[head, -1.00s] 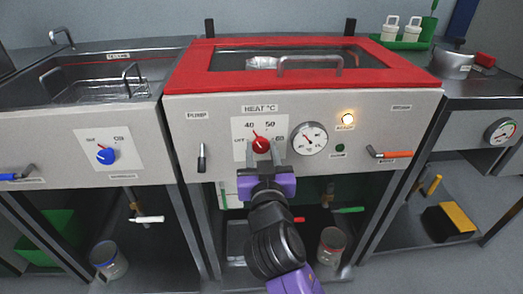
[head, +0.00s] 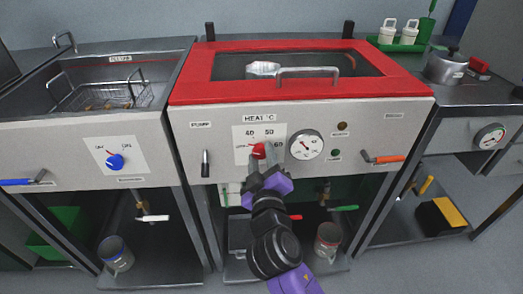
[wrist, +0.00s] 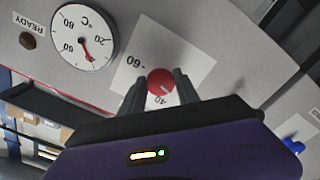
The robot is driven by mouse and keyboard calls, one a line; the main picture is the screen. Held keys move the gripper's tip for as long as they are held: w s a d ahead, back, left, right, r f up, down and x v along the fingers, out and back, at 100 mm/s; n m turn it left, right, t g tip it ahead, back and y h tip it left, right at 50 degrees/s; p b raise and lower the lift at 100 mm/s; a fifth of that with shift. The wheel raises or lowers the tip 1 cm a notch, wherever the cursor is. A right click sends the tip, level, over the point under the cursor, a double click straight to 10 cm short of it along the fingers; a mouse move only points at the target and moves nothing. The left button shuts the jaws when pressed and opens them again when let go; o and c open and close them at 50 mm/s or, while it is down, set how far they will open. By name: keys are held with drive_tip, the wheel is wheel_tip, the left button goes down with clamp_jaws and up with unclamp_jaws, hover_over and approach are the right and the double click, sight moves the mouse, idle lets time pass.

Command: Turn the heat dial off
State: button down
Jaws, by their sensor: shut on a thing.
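The red heat dial (head: 259,151) sits on a white plate marked OFF, 40, 50 and 60 on the front of the red-topped bath. Its pointer is turned to the left, towards the OFF mark. My gripper (head: 261,163) reaches up from below, tilted, with its two fingers on either side of the dial. In the wrist view the fingers are shut on the dial (wrist: 160,82), one at each side. The ready lamp (head: 342,126) above right is dark. The thermometer gauge (head: 305,145) is right of the dial.
A black pump lever (head: 205,163) is left of the dial and an orange-handled lever (head: 384,159) to the right. A blue dial (head: 115,162) is on the left unit. A red-framed lid (head: 200,88) with a handle covers the bath.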

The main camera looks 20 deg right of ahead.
drive_tip(key=shift+n+p, duration=0.95)
drive_tip(key=shift+n, duration=0.65)
drive_tip(key=c, duration=0.9)
unclamp_jaws()
drive_tip(key=v, duration=0.8)
